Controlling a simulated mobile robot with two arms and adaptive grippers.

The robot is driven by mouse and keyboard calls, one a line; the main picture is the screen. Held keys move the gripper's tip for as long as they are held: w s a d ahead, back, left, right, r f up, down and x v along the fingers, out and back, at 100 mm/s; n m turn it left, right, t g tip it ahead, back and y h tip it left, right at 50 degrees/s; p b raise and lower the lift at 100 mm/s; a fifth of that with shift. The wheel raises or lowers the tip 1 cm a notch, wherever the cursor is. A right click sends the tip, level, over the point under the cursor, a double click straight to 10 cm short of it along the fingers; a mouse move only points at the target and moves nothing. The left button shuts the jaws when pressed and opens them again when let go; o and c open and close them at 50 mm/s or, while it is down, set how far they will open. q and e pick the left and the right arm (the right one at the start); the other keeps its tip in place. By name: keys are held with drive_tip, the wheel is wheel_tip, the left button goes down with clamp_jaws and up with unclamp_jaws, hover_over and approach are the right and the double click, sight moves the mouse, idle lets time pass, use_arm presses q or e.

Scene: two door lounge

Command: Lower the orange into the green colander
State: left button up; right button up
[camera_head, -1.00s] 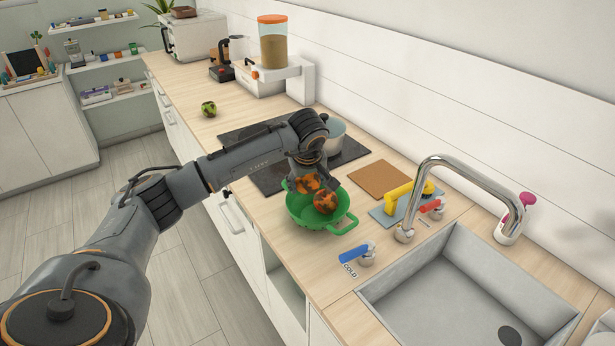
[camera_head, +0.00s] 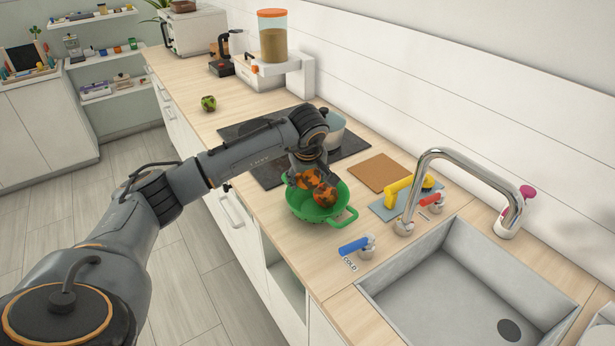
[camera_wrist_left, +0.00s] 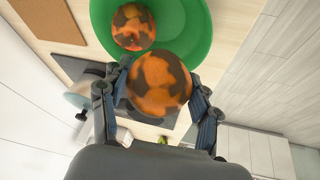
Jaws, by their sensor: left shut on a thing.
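The green colander (camera_head: 296,206) stands on the wooden counter beside the hob. One orange with dark patches (camera_head: 326,195) lies inside it; it also shows in the left wrist view (camera_wrist_left: 133,27). My left gripper (camera_head: 307,170) is shut on a second patchy orange (camera_head: 305,180), held low over the hob side of the colander. In the left wrist view this held orange (camera_wrist_left: 160,82) sits between both fingers and overlaps the colander's rim (camera_wrist_left: 203,40). Whether it touches the colander or the other orange is hidden. My right gripper is not in view.
A pot (camera_head: 336,130) stands on the black hob (camera_head: 265,172) behind my gripper. A brown board (camera_head: 380,172), the tap (camera_head: 470,170) and blue cold handle (camera_head: 353,246) are to the right. A green-dark round fruit (camera_head: 208,103) lies farther back on the counter.

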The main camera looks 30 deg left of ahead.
sight(308, 182)
use_arm(q)
drive_tip(key=shift+f+b, duration=2.05)
drive_tip(key=shift+f, duration=0.8)
drive_tip(key=o, duration=1.3)
drive_tip(key=shift+o, duration=0.2)
drive_tip(key=v, duration=1.2)
drive_tip(key=shift+d, duration=0.1)
